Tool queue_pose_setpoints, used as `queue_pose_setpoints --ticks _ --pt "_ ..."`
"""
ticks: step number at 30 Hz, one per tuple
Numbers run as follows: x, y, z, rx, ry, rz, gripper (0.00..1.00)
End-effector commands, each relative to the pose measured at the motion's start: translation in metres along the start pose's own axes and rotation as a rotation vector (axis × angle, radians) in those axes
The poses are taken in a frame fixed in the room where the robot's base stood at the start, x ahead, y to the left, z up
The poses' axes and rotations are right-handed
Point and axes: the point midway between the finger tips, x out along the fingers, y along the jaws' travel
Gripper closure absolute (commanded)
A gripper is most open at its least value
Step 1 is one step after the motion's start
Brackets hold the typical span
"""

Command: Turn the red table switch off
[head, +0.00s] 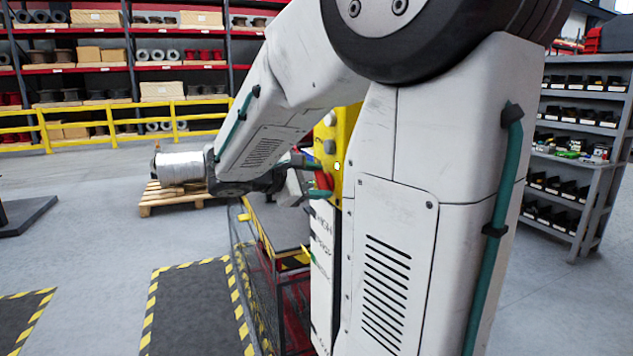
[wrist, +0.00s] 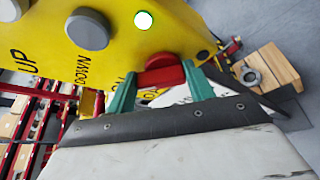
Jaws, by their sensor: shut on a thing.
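The red switch (wrist: 161,72) sits on the edge of a yellow control panel (wrist: 205,18). In the wrist view, the two green fingers of my gripper (wrist: 160,88) stand on either side of the red switch and are shut on it. In the head view, my gripper (head: 318,184) reaches the yellow panel (head: 347,135), and the red switch (head: 323,180) shows between its fingers. Lettering beside the switch is partly covered by my gripper, with "ON" visible at its left. The switch's exact angle is hard to tell.
A dark table (head: 275,222) stands below my gripper. Shelves (head: 578,140) stand at right.

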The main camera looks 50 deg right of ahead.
Motion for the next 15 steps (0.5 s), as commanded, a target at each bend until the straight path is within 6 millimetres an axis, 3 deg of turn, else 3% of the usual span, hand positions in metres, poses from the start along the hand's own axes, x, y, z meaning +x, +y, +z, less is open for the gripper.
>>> queue_pose_setpoints --ticks 15 --pt "0.0012 0.0042 -0.0033 -0.362 0.000 -0.151 0.70"
